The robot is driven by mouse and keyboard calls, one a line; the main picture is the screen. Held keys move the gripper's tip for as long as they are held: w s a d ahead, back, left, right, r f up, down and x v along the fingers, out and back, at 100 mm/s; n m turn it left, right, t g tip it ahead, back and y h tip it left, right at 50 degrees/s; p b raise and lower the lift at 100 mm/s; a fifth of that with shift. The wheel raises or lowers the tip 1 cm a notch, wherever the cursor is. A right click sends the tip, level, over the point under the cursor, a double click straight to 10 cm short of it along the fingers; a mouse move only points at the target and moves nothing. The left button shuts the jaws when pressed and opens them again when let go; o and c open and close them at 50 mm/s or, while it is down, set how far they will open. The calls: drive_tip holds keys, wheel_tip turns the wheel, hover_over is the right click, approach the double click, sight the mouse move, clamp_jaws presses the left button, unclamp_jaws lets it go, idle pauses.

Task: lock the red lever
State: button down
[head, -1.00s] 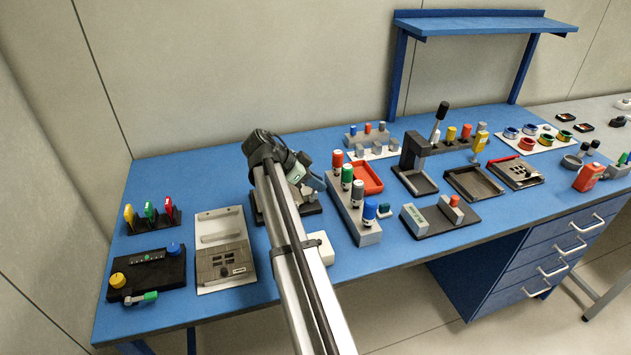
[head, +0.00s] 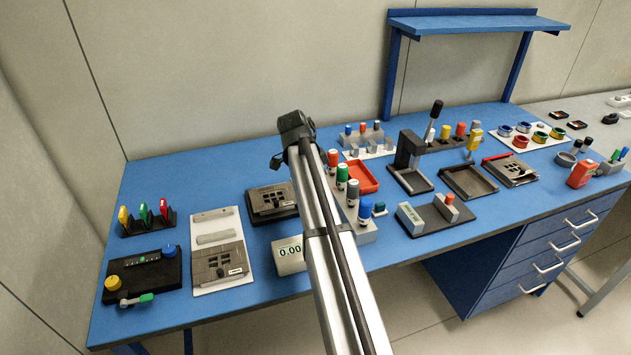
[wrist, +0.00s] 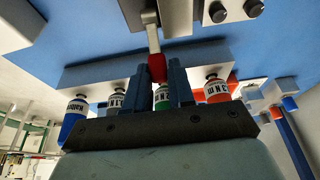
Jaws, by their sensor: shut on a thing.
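In the wrist view, the red lever (wrist: 157,68) is a silver arm with a red tip, reaching down from a grey fixture (wrist: 190,10) at the top edge. My gripper (wrist: 164,84) has two dark blue fingers, shut on the lever's red tip. The lever's tip is partly hidden by the fingers. In the head view, my own arm hides the gripper and the lever.
In the head view, a display reading 0.00 (head: 289,252), a dark fixture (head: 270,203) and a red tray (head: 361,177) stand close to my arm.

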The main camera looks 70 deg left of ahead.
drive_tip(key=shift+w+f+g, duration=0.25)
drive_tip(key=shift+f+g, duration=0.05)
drive_tip(key=shift+g, duration=0.4)
drive_tip(key=shift+w+f+g, duration=0.25)
drive_tip(key=shift+g, duration=0.45)
drive_tip(key=c, duration=1)
unclamp_jaws()
drive_tip(key=shift+c, duration=0.2)
drive_tip(key=shift+r, duration=0.1)
wheel_tip(320, 180, up, 14)
drive_tip(key=s, duration=0.1)
drive_tip(key=shift+s+f, duration=0.2)
drive_tip(key=shift+f, duration=0.05)
